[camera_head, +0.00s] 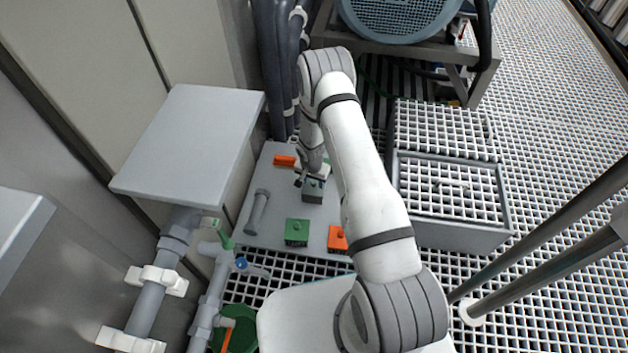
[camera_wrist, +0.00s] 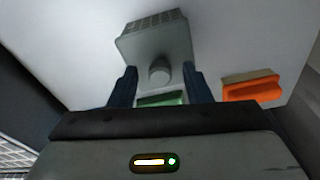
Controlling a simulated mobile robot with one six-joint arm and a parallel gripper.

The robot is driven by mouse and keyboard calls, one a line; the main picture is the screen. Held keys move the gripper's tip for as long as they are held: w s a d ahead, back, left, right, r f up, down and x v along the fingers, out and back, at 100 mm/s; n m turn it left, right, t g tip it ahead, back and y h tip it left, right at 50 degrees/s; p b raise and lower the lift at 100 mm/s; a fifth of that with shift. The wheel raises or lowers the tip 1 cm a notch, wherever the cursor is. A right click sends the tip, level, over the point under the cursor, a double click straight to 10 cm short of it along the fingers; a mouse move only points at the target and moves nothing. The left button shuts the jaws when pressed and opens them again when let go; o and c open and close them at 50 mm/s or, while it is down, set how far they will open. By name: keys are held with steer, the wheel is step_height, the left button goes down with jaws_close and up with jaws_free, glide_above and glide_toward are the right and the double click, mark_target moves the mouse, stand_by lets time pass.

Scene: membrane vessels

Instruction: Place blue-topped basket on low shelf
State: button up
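No clearly blue top shows in either view. A grey basket (camera_head: 313,193) with a mesh side stands on a flat grey panel (camera_head: 277,241), just below my gripper (camera_head: 313,177). In the wrist view the basket (camera_wrist: 158,40) lies ahead of my fingers, its round grey knob (camera_wrist: 160,73) in line with the gap between them. My gripper (camera_wrist: 161,82) is open, its dark fingers well apart with clear space on both sides of the knob. A green-topped basket (camera_head: 297,231) and an orange-topped basket (camera_head: 337,239) stand nearer the panel's front edge.
An orange block (camera_head: 285,161) lies behind my gripper; an orange piece (camera_wrist: 252,88) shows at right in the wrist view. A grey cylinder (camera_head: 258,211) lies at left. A raised grey box (camera_head: 192,140) and pipes bound the left, a grated crate (camera_head: 452,190) the right.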

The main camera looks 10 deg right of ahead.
steer(key=shift+r, duration=0.1)
step_height(320, 180, up, 12)
steer(key=s+p, duration=0.1)
steer(key=p, duration=0.4)
step_height(320, 180, up, 13)
steer(key=n, duration=0.1)
glide_above(312, 190)
steer(key=s+d, duration=0.1)
steer(key=s+r+n, duration=0.2)
steer(key=s+r, duration=0.4)
steer(key=r, duration=0.6)
steer(key=s+r+n, duration=0.2)
steer(key=s+r, duration=0.5)
steer(key=s, duration=0.3)
steer(key=s+r+n, duration=0.1)
steer(key=s+r, duration=0.6)
steer(key=s, duration=0.4)
steer(key=shift+s+n+y, duration=0.15)
steer(key=shift+n+y, duration=0.25)
steer(key=shift+d+r, duration=0.1)
